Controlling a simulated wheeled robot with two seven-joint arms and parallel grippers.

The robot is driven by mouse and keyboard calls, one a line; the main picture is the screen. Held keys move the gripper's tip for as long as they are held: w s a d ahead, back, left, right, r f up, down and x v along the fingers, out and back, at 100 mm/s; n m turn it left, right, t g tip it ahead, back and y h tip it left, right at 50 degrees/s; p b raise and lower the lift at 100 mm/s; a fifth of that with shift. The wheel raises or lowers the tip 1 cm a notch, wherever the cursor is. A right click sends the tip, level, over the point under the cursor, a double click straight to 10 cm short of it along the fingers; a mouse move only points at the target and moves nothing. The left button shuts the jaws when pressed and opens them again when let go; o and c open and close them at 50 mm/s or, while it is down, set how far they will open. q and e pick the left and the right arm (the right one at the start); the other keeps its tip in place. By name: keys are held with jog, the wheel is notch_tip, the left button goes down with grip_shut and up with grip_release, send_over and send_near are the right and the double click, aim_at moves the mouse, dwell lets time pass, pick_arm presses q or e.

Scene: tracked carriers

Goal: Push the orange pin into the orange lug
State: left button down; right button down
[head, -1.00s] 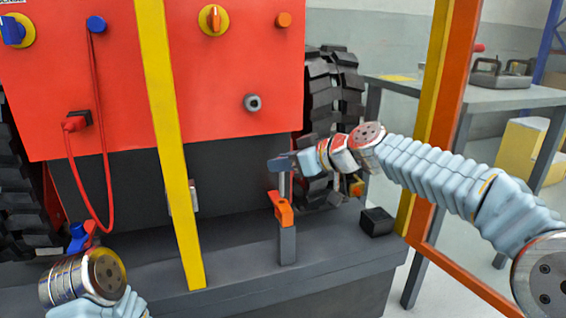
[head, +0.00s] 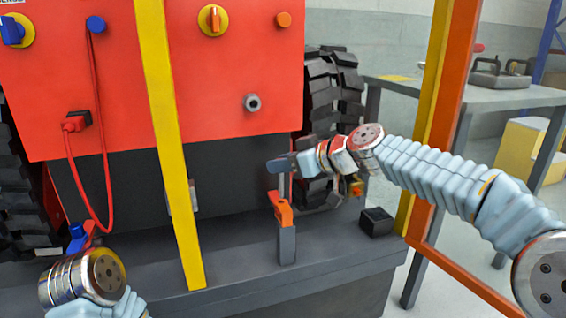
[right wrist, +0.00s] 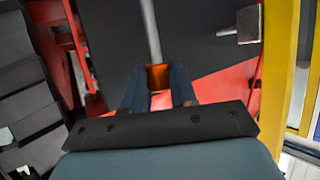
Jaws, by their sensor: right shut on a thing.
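The orange lug (head: 282,207) stands on a grey post on the dark ledge, right of the yellow upright. My right gripper (head: 278,166) is just above it, shut on the orange pin. In the right wrist view the pin's orange end (right wrist: 158,76) sits between the two fingers and its grey shaft (right wrist: 149,28) runs out beyond them. In the head view the pin's shaft (head: 286,186) points down, upright, to the lug; whether its tip is inside the lug I cannot tell. My left gripper does not show; only a left arm link is at lower left.
A yellow upright (head: 168,130) crosses in front of the red panel (head: 225,90). A black block (head: 376,221) sits on the ledge (head: 240,258) to the right of the lug. A blue lug (head: 77,236) is at the left, behind my left arm. A large tyre (head: 335,85) is behind my right gripper.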

jog(key=shift+f, duration=0.4)
jog(key=shift+f, duration=0.1)
jog(key=shift+f, duration=0.5)
jog(key=shift+f, duration=0.2)
dwell(0.4)
jog(key=shift+f, duration=0.5)
jog(key=shift+f, duration=0.3)
dwell(0.5)
jog(key=shift+f, duration=0.6)
jog(key=shift+f, duration=0.3)
dwell(0.4)
jog(key=shift+f, duration=0.7)
